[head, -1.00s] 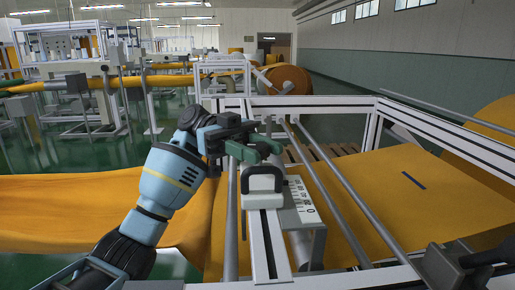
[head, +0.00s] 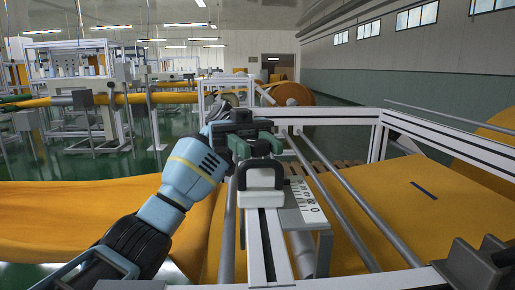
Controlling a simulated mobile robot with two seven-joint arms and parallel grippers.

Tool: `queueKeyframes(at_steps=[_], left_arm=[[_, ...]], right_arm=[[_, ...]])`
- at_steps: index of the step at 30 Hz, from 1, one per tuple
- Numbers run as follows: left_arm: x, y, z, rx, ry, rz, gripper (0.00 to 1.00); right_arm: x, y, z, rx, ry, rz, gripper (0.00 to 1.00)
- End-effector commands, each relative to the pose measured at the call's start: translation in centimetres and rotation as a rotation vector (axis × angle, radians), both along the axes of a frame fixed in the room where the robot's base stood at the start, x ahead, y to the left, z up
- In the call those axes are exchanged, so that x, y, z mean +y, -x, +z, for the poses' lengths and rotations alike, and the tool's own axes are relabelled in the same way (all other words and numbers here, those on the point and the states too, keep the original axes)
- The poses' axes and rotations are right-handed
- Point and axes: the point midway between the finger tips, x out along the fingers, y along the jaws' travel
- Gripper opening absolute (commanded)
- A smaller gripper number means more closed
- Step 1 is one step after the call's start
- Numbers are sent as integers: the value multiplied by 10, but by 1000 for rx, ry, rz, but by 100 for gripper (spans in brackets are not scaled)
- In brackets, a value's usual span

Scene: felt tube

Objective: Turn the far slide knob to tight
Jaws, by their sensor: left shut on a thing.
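The far slide is a white block (head: 262,198) with a black handle on its front, sitting on a pale rail. My left gripper (head: 257,147) is just behind and above this handle, with its green fingers on either side of the far slide knob (head: 260,149). It is shut on the knob, which is mostly hidden by the fingers. The knob's tight marking cannot be read here. My right gripper does not show.
A white scale plate (head: 304,200) with black marks lies right of the slide. Two grey rods (head: 335,205) run beside it. Orange felt (head: 420,215) spreads to the right and left. A dark grey bracket (head: 470,265) stands at the lower right.

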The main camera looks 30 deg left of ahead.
Motion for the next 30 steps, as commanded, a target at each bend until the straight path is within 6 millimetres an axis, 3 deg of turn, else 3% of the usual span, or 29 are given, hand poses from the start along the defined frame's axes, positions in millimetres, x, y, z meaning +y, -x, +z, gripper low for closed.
queueKeyframes(at_steps=[5, 6, 10, 20, 30], left_arm=[[0, 0, 0, 0, 0, -1, 13], [0, 0, 0, 0, 0, -1, 38], [0, 0, 0, 1, -1, 0, 55], [0, 0, 1, 0, 0, 0, 56], [-2, 3, 35, 1, -1, -2, 56]], right_arm=[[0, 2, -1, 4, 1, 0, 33], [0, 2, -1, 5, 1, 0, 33], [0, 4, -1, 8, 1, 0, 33], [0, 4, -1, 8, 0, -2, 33], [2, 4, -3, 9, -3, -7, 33]])
